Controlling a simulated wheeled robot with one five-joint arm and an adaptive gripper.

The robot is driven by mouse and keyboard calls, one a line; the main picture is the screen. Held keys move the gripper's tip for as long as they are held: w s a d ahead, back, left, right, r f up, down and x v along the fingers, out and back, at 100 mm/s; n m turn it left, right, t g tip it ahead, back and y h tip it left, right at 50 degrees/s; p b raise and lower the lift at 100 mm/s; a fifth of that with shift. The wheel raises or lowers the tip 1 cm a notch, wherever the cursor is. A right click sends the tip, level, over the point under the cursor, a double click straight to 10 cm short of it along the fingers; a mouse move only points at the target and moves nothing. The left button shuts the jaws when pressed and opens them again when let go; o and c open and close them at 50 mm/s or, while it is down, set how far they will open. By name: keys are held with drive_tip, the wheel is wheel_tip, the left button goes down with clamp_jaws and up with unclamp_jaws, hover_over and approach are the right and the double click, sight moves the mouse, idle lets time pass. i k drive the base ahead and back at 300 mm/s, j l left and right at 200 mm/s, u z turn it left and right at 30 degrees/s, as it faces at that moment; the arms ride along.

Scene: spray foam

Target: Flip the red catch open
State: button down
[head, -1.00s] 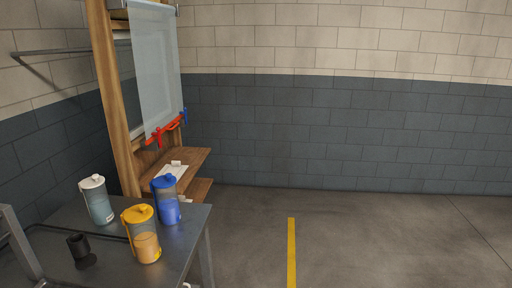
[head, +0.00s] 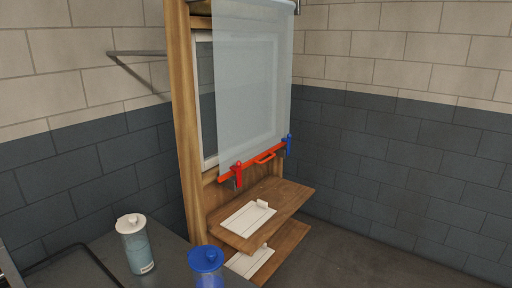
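The red catch (head: 238,176) sits at the left end of a red bar (head: 252,162) along the bottom edge of a translucent sheet (head: 250,85). The sheet hangs in front of a window in a wooden frame (head: 185,120). A blue catch (head: 289,146) is at the bar's right end. The red catch looks upright, but it is too small to tell whether it is latched. My gripper is not in view.
Two wooden shelves (head: 290,192) with white papers (head: 249,217) jut out below the bar. A grey table (head: 175,265) at lower left holds a white-lidded jug (head: 135,245) and a blue-lidded jug (head: 207,262). A metal bracket (head: 140,54) is on the left wall. Floor at lower right is clear.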

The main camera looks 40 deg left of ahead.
sight(238, 168)
drive_tip(key=i+u, duration=0.25)
drive_tip(key=i, duration=0.35)
drive_tip(key=i+l+u, duration=0.1)
drive_tip(key=i+u, duration=0.15)
drive_tip(key=i, duration=0.3)
drive_tip(key=i+l+u, duration=0.25)
drive_tip(key=i, duration=0.35)
drive_tip(key=i+j+u, duration=0.2)
drive_tip(key=i+u, duration=0.2)
drive_tip(key=i+j+u, duration=0.1)
drive_tip(key=i+u, duration=0.55)
drive_tip(key=u, duration=0.15)
drive_tip(key=i+l+u, duration=0.15)
drive_tip(key=i+u, duration=0.4)
drive_tip(key=i, duration=0.15)
drive_tip(key=u, duration=3.95)
